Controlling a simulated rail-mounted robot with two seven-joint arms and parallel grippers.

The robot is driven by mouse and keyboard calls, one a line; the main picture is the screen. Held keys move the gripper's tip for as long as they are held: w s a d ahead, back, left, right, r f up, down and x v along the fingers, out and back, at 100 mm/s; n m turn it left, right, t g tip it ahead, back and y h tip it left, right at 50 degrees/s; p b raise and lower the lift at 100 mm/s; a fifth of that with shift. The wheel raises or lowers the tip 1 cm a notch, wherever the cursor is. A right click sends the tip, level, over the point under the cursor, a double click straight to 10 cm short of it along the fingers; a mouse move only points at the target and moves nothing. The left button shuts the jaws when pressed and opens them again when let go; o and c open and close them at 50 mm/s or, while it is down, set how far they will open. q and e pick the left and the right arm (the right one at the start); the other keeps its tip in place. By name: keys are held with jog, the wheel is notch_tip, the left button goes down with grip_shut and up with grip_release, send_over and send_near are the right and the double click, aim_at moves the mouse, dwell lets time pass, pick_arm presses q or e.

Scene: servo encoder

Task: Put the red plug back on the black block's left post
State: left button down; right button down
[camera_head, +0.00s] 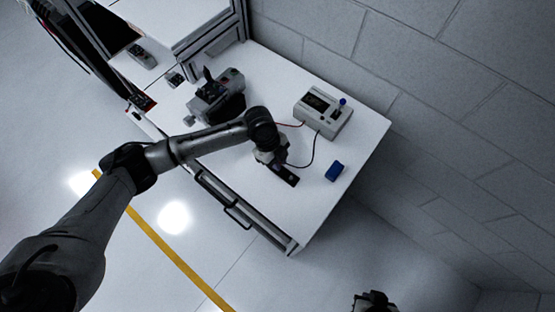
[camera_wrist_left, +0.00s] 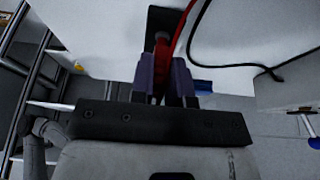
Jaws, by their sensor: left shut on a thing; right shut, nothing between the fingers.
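The black block (camera_head: 291,180) lies on the white table, partly hidden under my left gripper (camera_head: 276,165) in the head view. In the left wrist view the block (camera_wrist_left: 165,18) shows beyond the fingertips. My left gripper (camera_wrist_left: 163,72) is shut on the red plug (camera_wrist_left: 161,60), and a red lead (camera_wrist_left: 181,38) runs up from it. The plug is close to the block's near end; I cannot tell whether it touches a post, as the fingers hide its lower end. My right gripper (camera_head: 374,300) is shut and empty at the bottom of the head view, away from the table.
A white meter box (camera_head: 322,112) with a display and a blue-topped piece stands at the back right. A black lead (camera_head: 315,150) runs from it towards the block. A blue block (camera_head: 334,171) lies to the right. A grey machine (camera_head: 215,95) stands left. The table's front right is clear.

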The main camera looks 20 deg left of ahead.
pick_arm(q)
jog(key=shift+f, duration=0.15)
jog(key=c, duration=1)
grip_release()
jog(key=shift+r+p, duration=0.35)
jog(key=shift+r, duration=0.05)
notch_tip(320, 180, up, 6)
jog(key=p, duration=0.6)
jog(key=shift+r, duration=0.15)
